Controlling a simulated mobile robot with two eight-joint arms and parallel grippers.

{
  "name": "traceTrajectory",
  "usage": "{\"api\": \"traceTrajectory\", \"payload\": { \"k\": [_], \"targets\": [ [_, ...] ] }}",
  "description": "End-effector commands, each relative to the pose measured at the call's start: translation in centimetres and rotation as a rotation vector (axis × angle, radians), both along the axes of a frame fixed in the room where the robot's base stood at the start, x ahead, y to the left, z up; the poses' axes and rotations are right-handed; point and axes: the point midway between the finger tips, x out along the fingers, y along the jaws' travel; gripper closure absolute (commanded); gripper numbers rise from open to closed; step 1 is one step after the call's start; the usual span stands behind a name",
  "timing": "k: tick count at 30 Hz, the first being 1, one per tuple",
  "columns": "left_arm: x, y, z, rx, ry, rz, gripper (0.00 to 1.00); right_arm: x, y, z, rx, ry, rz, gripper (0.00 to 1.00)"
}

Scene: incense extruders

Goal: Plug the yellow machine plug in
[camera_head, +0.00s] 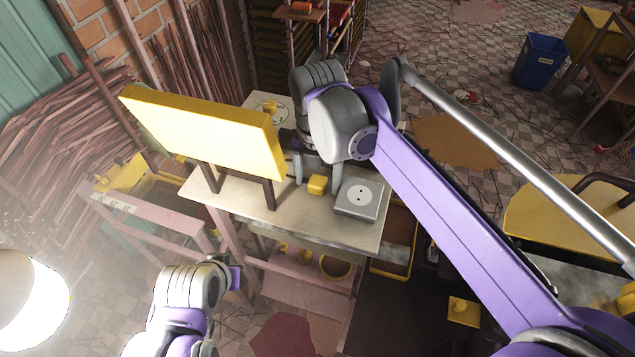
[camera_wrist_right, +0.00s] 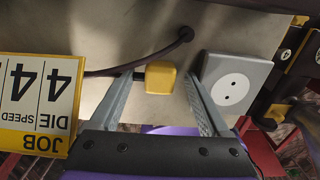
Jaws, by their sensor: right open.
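The yellow plug (camera_head: 317,184) lies on the pale bench top, left of the grey socket box (camera_head: 358,198) with its round two-hole face. In the right wrist view the plug (camera_wrist_right: 161,76) sits between the spread fingertips of my right gripper (camera_wrist_right: 162,80), with the socket (camera_wrist_right: 232,88) just beyond the right finger. My right gripper (camera_head: 320,174) is open, its fingers pointing down around the plug; I cannot tell whether they touch it. The socket is empty. My left gripper (camera_head: 236,278) is low in front of the bench, its fingers unclear.
A large yellow board (camera_head: 200,130) stands on legs on the bench (camera_head: 235,197), left of the plug. A dark cable (camera_wrist_right: 150,58) runs behind the plug. Another round white socket (camera_head: 268,114) is farther back. A yellow-topped table (camera_head: 545,220) stands right.

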Motion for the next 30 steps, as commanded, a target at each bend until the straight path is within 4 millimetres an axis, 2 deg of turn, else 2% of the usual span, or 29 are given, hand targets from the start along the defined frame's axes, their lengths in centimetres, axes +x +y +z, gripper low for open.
{"api": "traceTrajectory", "payload": {
  "k": [2,15,25,30],
  "targets": [
    [0.0,0.0,0.0,0.000,0.000,0.000,1.00,0.0,0.0,0.0,0.000,0.000,0.000,0.22],
    [0.0,0.0,0.0,0.000,0.000,0.000,1.00,0.0,0.0,0.0,0.000,0.000,0.000,1.00],
    [0.0,0.0,0.0,0.000,0.000,0.000,1.00,0.0,0.0,0.4,0.000,0.000,0.000,1.00],
    [0.1,0.0,0.2,0.000,-0.001,0.000,1.00,0.0,0.0,2.2,0.000,0.000,0.001,1.00]
  ]
}}
